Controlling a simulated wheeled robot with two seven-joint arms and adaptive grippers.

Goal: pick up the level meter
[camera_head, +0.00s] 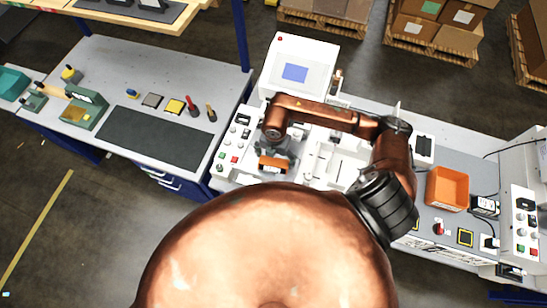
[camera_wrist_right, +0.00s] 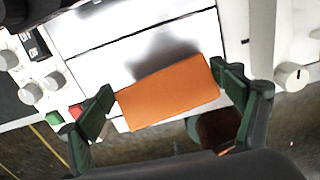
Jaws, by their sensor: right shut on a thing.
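The level meter appears to be the orange block (camera_wrist_right: 168,92) in the right wrist view, with a plain flat face. It lies between the two green fingertips of my right gripper (camera_wrist_right: 163,88), which is shut on it at its two ends. A dark shadow falls on the white surface beyond it. In the head view the orange block (camera_head: 273,163) shows small under my right gripper (camera_head: 274,152), over the white machine left of its middle. My left gripper is not in view.
The white machine (camera_head: 238,143) has knobs and buttons along its left panel, and a screen box (camera_head: 296,68) stands behind. An orange bin (camera_head: 447,188) sits on the right bench. A dark mat (camera_head: 147,137) lies on the left table with small tools beyond it.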

